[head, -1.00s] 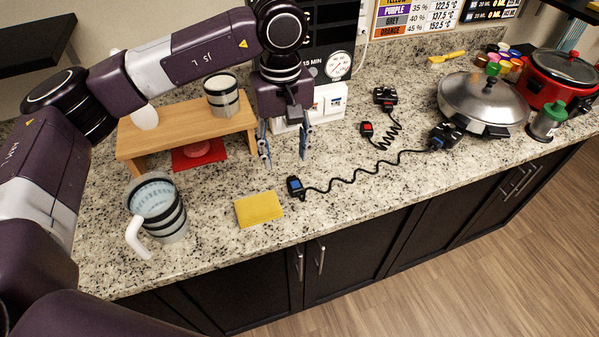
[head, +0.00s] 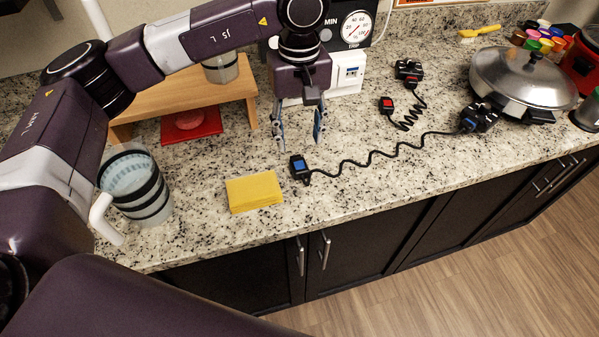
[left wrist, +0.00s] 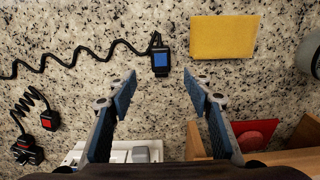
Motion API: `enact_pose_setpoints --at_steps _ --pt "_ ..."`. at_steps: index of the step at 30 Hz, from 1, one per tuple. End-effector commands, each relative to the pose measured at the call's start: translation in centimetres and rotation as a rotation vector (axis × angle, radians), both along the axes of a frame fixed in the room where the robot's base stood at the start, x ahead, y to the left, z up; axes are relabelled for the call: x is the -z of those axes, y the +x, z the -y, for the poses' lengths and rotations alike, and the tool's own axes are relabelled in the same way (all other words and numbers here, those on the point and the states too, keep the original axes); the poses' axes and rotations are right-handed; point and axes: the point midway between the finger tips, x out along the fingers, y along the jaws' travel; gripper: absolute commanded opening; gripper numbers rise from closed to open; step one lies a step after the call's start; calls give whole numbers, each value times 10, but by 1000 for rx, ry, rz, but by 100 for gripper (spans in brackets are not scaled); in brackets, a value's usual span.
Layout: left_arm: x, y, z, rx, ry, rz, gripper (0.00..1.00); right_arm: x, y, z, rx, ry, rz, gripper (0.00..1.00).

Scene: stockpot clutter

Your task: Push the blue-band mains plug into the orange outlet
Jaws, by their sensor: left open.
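A small black plug with a blue face (head: 299,167) lies on the counter, its coiled black cord running right to a larger black block (head: 479,116) beside the pan. The plug also shows in the left wrist view (left wrist: 160,58). My left gripper (head: 300,140) is open and empty just behind the plug. In the left wrist view the plug lies just beyond and between the fingertips (left wrist: 160,73). A white box with a socket-like front (head: 349,77) stands behind the gripper. I cannot make out an orange outlet. My right gripper is not in view.
A yellow sponge (head: 254,191) lies front-left of the plug. A red-marked plug (head: 387,104) with its own cord lies to the right. A wooden stand (head: 180,92), a striped pitcher (head: 150,202) and a lidded pan (head: 525,78) flank the area.

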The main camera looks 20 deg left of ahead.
Motion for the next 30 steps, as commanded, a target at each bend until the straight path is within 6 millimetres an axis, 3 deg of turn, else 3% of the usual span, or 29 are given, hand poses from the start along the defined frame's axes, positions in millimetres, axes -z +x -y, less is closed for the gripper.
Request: enact_pose_setpoints --at_steps 5,18,27,30 --pt "17 -1 -1 0 1 -3 46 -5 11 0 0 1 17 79" --pt "71 -2 0 0 -1 -3 46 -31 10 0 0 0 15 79" --pt "79 -1 0 1 -1 1 46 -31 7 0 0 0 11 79" --pt "79 -1 0 1 -1 0 36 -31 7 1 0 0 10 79"
